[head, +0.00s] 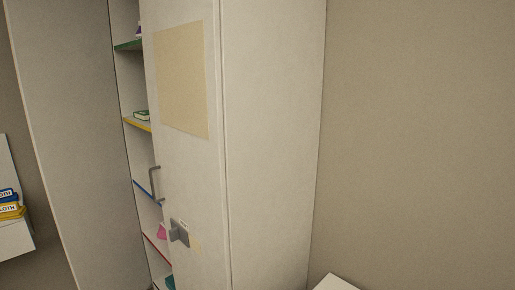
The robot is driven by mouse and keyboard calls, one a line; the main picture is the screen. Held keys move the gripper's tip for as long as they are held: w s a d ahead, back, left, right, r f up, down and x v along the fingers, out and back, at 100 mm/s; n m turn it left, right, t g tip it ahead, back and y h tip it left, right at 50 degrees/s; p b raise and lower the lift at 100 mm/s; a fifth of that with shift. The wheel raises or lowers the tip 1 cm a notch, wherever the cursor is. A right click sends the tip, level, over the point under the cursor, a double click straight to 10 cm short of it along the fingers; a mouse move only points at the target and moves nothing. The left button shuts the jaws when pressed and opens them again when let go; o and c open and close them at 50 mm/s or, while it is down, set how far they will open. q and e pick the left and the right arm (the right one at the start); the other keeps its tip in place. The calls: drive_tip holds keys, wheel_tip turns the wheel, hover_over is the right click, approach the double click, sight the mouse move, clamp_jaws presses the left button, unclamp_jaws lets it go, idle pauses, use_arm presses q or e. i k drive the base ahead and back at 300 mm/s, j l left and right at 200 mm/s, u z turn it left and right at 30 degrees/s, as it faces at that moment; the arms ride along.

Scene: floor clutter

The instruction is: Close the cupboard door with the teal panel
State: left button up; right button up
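A tall off-white cupboard (268,140) stands in the middle of the head view. Its door (190,165) carries a beige panel (183,78) and a grey bar handle (153,182); a grey block (179,232) sits lower down. A gap left of this door shows shelves inside. A tall pale panel (75,140) stands left of the gap; I cannot tell whether it is an open door or a side wall. No teal panel shows on any visible face. Neither of my grippers is in view.
Shelves with green (129,45), yellow (138,124), blue (148,193) and red (156,246) edges hold small items. A white ledge (15,240) with boxes marked "CLOTH" is at far left. A white corner (335,283) shows at bottom right, before a bare wall.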

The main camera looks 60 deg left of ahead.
sight(62, 50)
drive_tip(key=k+j+u, duration=0.2)
drive_tip(key=k+j, duration=0.2)
drive_tip(key=j, duration=0.2)
drive_tip(key=k+j+u, duration=0.2)
drive_tip(key=k+j, duration=0.15)
drive_tip(key=j, duration=0.3)
drive_tip(key=k+j+u, duration=0.1)
drive_tip(key=j, duration=0.25)
drive_tip(key=k+j+u, duration=0.1)
drive_tip(key=j, duration=0.25)
drive_tip(key=k+j+u, duration=0.1)
drive_tip(key=k+j, duration=0.15)
drive_tip(key=j, duration=0.1)
